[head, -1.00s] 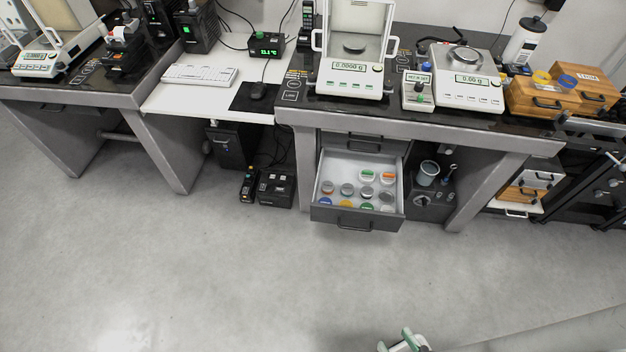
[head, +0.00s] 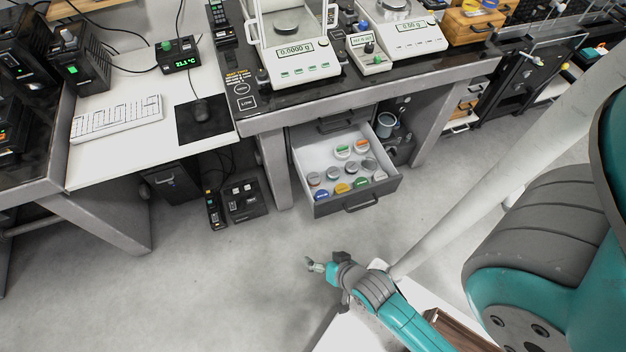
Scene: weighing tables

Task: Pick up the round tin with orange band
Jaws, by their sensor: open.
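A round white tin with an orange band (head: 361,146) sits in the open drawer (head: 398,180), towards its back, in the head view. A similar white tin with a green band (head: 343,152) stands just left of it. Several other round tins, grey, blue, yellow and green, fill the nearer part of the drawer. My gripper (head: 309,264) is open and empty, well in front of the drawer and apart from it. It shows small, and its fingers are hard to make out.
The drawer hangs under a dark weighing table with a balance (head: 294,48) and a second scale (head: 404,38). A black box (head: 244,199) stands on the floor left of the drawer. The floor in front is clear.

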